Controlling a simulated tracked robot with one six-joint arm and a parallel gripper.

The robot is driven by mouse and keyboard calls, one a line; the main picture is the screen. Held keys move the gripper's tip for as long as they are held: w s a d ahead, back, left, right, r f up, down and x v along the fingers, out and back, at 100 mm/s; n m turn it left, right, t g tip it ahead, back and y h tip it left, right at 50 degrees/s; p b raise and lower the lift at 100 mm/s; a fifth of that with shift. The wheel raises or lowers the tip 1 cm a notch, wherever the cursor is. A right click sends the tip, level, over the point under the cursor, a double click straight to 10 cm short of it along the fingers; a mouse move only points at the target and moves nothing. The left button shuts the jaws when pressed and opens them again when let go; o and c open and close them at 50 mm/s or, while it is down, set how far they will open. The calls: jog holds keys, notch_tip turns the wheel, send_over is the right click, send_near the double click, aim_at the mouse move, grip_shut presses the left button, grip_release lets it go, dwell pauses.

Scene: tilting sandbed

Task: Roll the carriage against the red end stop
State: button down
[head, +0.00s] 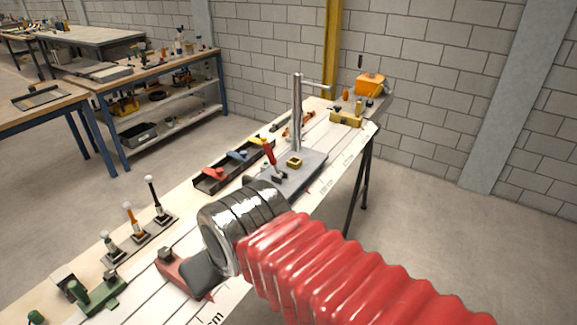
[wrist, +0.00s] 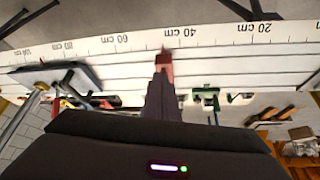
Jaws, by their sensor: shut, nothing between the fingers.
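The carriage (head: 312,163) is a grey plate on the long white rail bench, with a tall metal mast, a red-handled lever and a yellow block on it. My gripper (head: 196,275) is shut and empty, over the red stop and apart from the carriage. I cannot tell whether it touches the stop.
A green stop (head: 98,294) is at the near left. Several knobbed levers (head: 152,200) stand along the bench's far edge, and a dark tray (head: 222,176) of coloured pieces is beside the carriage. A yellow block (head: 345,119) is at the far end. The rail between stop and carriage is partly hidden.

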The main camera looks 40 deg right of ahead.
jog(key=c, duration=2.4)
grip_release()
jog(key=shift+c, duration=0.2)
